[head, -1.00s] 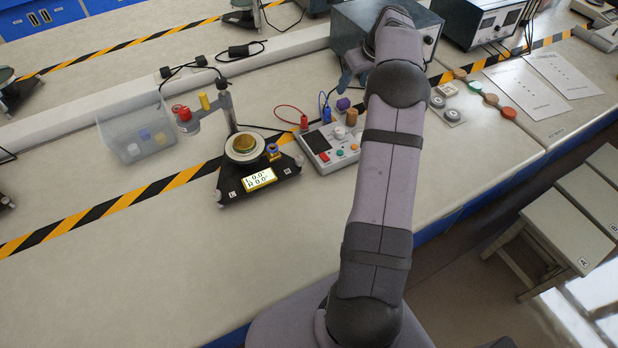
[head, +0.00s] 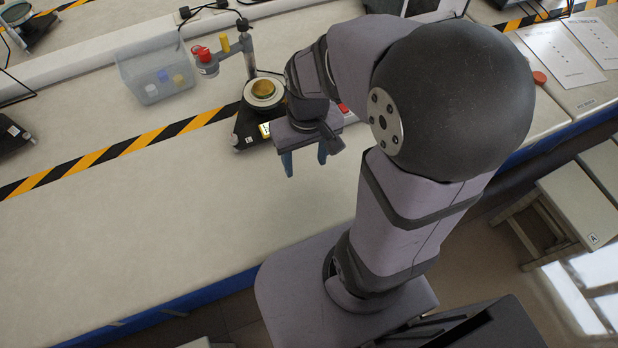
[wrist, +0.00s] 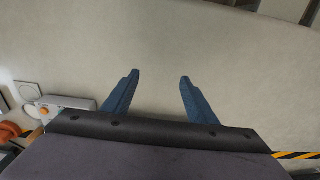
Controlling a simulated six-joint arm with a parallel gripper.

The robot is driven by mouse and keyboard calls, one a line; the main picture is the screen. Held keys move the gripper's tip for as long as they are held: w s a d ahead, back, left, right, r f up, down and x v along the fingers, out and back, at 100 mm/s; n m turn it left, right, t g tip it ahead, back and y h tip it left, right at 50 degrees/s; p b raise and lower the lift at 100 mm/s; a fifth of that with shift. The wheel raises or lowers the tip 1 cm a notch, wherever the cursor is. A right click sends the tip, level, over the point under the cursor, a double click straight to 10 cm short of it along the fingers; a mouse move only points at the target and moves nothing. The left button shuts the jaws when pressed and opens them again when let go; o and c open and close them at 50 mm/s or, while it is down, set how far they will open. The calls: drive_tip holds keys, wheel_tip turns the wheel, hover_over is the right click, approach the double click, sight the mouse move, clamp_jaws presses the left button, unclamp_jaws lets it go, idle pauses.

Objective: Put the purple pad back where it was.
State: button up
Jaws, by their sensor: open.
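The purple pad is not visible in either view now; my arm covers much of the bench where the white control box stands. My gripper (head: 305,160) is open and empty, with its blue fingers over the bare bench top in front of the black-based instrument (head: 247,130). In the wrist view, my gripper (wrist: 160,77) shows two separated blue fingers with only pale bench between and beyond them.
A clear bin (head: 150,62) with small blue, white and yellow items stands at the back left. The instrument's post holds red and yellow parts. Papers (head: 565,55) lie at right. The front left bench is clear.

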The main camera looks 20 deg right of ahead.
drive_tip(key=s, duration=0.3)
drive_tip(key=s+a+f, duration=0.1)
drive_tip(key=shift+s+f, duration=0.1)
drive_tip(key=shift+s, duration=0.1)
